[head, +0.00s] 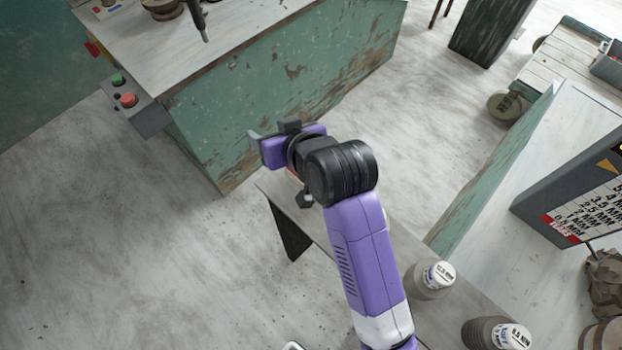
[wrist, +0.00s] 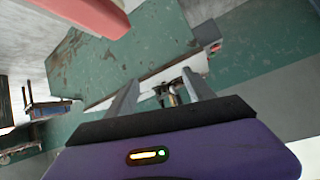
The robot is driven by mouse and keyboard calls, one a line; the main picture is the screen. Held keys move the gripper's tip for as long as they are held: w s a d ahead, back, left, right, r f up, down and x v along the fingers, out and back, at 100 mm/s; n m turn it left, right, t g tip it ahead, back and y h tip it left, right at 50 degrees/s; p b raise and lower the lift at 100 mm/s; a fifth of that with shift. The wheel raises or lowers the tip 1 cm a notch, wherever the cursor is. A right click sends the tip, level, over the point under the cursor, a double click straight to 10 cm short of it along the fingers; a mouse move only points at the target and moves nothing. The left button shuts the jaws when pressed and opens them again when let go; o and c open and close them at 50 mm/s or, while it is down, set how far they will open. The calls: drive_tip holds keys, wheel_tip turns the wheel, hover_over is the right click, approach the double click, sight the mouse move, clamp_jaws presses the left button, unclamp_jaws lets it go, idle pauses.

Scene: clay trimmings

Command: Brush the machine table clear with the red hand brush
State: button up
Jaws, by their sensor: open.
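The machine table (head: 290,95) stands at the upper left in the head view, with worn green sides and a grey top; some round brownish things (head: 160,8) show on its top at the picture edge. My gripper (head: 268,142) is open and empty above the end of a narrow grey bench, apart from the machine table. Its two fingers are spread in the wrist view (wrist: 162,82). A red block-like thing (wrist: 85,14) fills the upper left of the wrist view, outside the fingers; it may be the red hand brush, but its bristles cannot be told.
A control box (head: 140,108) with green and red buttons juts from the machine table. Two labelled jars (head: 433,279) (head: 492,335) stand on the bench (head: 400,258) beside my arm. A dark sign board (head: 575,190) stands on the right-hand table. The floor at left is clear.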

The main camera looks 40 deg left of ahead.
drive_tip(key=f+n+g+h, duration=0.1)
drive_tip(key=f+n+h, duration=0.1)
drive_tip(key=n+g+h+b, duration=0.1)
drive_tip(key=n+g+h, duration=0.1)
drive_tip(key=h, duration=0.7)
approach(289, 172)
drive_tip(key=d, duration=0.2)
drive_tip(key=w+d, duration=0.1)
drive_tip(key=d, duration=0.1)
drive_tip(key=shift+d+f, duration=0.15)
drive_tip(key=shift+d, duration=0.25)
drive_tip(key=shift+n, duration=0.3)
drive_tip(key=shift+w+d+f+p, duration=0.1)
drive_tip(key=shift+d+f+p, duration=0.1)
drive_tip(key=shift+f, duration=1.65)
drive_tip(key=shift+d+f+p, duration=0.1)
drive_tip(key=shift+f+p, duration=0.1)
drive_tip(key=shift+f, duration=1.7)
clamp_jaws()
